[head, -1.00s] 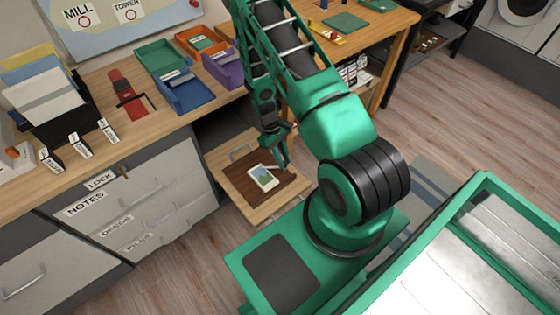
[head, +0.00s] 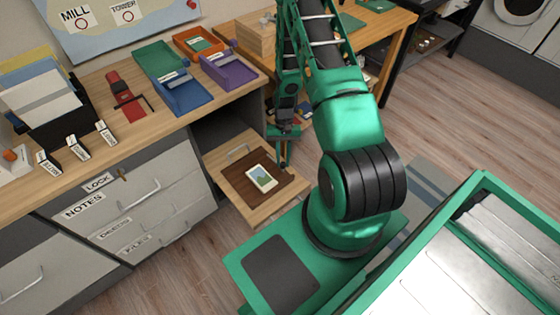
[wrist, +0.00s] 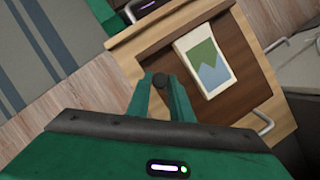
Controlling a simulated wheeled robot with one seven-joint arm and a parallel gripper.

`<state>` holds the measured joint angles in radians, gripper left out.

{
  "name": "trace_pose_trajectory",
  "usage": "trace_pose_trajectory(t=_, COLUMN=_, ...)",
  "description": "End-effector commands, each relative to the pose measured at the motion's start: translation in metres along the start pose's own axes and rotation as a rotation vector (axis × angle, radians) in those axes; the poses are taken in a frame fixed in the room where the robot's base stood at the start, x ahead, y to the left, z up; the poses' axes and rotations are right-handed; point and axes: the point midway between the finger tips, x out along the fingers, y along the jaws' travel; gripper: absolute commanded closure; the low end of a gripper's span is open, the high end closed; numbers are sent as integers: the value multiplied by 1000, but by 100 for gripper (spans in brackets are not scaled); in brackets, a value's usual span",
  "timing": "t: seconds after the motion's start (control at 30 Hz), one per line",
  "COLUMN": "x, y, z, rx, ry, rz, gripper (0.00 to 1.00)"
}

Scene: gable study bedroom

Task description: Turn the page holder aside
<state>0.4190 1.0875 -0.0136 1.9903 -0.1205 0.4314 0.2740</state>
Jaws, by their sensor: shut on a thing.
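A dark brown board (head: 236,181), which I take to be the page holder, lies on a pale wooden pull-out tray (head: 264,208) in the head view. A white-edged picture card (head: 262,178) lies on it. In the wrist view the brown board (wrist: 246,76) and the card (wrist: 208,62) show beyond my fingers. My gripper (wrist: 161,84) is shut on a small dark knob (wrist: 160,79) beside the board's near edge. How the knob joins the board is unclear.
The desktop (head: 150,135) above the tray holds a blue tray (head: 185,98), a purple tray (head: 228,72) and a red holder (head: 124,97). Grey drawers (head: 130,215) stand to the left. A metal handle (wrist: 263,123) shows on the pull-out tray. Open floor lies below left.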

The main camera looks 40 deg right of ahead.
Motion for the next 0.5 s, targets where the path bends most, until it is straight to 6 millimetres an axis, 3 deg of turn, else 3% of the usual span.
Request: trace_pose_trajectory(t=0.5, x=1, y=-1, z=2, rx=86, ry=-5, rz=-37, gripper=100)
